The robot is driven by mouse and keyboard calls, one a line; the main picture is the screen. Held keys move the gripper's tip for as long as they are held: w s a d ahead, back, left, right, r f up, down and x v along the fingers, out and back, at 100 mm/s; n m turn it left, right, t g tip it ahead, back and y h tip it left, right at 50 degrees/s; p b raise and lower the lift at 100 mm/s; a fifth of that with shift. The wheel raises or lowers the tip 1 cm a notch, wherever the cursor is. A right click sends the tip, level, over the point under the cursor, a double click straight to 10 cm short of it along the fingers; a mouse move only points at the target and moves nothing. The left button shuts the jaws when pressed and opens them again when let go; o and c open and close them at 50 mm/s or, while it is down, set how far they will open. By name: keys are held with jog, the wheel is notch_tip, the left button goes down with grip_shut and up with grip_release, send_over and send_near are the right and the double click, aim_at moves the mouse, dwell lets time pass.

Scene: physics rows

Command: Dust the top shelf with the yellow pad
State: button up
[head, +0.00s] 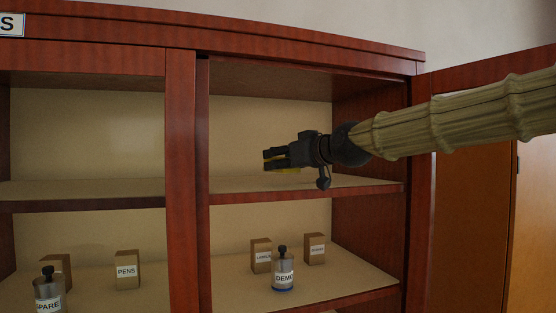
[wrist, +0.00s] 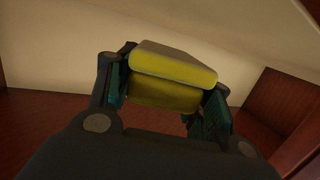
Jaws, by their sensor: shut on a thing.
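My gripper (head: 272,159) reaches into the right bay of the cabinet, just above the top shelf (head: 235,187). It is shut on the yellow pad (head: 290,170), of which only a thin strip shows below the fingers in the head view. In the wrist view the yellow pad (wrist: 175,68) sits between the two fingers of my gripper (wrist: 165,100). Its upper face looks paler than its yellow side. Whether the pad touches the shelf I cannot tell. The top shelf's surface around my gripper looks bare.
On the lower shelf stand a bottle marked DEMO (head: 283,271) and two small boxes (head: 261,256). An upright post (head: 181,150) divides the bays. The open door (head: 480,200) is at right, behind my arm. A PENS box (head: 127,270) and SPARE bottle (head: 48,291) stand lower left.

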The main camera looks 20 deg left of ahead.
jog(key=shift+w+d+f+p, duration=0.1)
jog(key=shift+w+d+p, duration=0.1)
jog(key=shift+w+d, duration=0.75)
jog(key=shift+w+d+f+p, duration=0.15)
jog(key=shift+w+d, duration=0.4)
jog(key=shift+d, duration=0.75)
jog(key=shift+w+d+r+p, duration=0.1)
jog(key=shift+w+d+p, duration=0.15)
jog(key=shift+w+d, duration=0.7)
jog(key=shift+s+d, duration=0.15)
jog(key=shift+d, duration=0.15)
jog(key=shift+w+d+f+p, duration=0.1)
jog(key=shift+w+d+p, duration=0.1)
jog(key=shift+w+d, duration=0.7)
jog(key=shift+w+d+f+p, duration=0.15)
jog(key=shift+w+d, duration=0.35)
jog(key=shift+d, duration=0.7)
jog(key=shift+w+d+f+p, duration=0.1)
jog(key=shift+w+d+p, duration=0.1)
jog(key=shift+w+d, duration=0.7)
jog(key=shift+s+d+f, duration=0.1)
jog(key=shift+s+d, duration=0.05)
jog(key=shift+s, duration=0.05)
